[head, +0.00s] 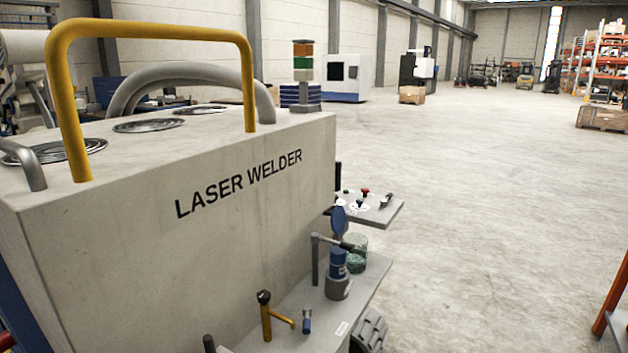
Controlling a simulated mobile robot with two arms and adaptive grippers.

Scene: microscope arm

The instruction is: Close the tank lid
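A blue round disc (339,220) stands upright above a small shelf on the right side of the laser welder, and looks like a raised lid. Just below it is a blue cylinder (338,262) on a grey round base (338,288). A greenish, glass-like round container (357,255) stands just behind the cylinder. I cannot tell for sure which of these is the tank, or what the disc is joined to. A grey post with a dark-tipped arm (315,262) stands beside the cylinder and partly overlaps this group. Neither of my grippers can be made out.
The large laser welder (240,235) with its yellow handle (150,32) fills the left. The grey shelf (365,290) also carries a yellow lever (267,318). A control panel (385,212) juts out behind. Open floor (480,200) lies to the right.

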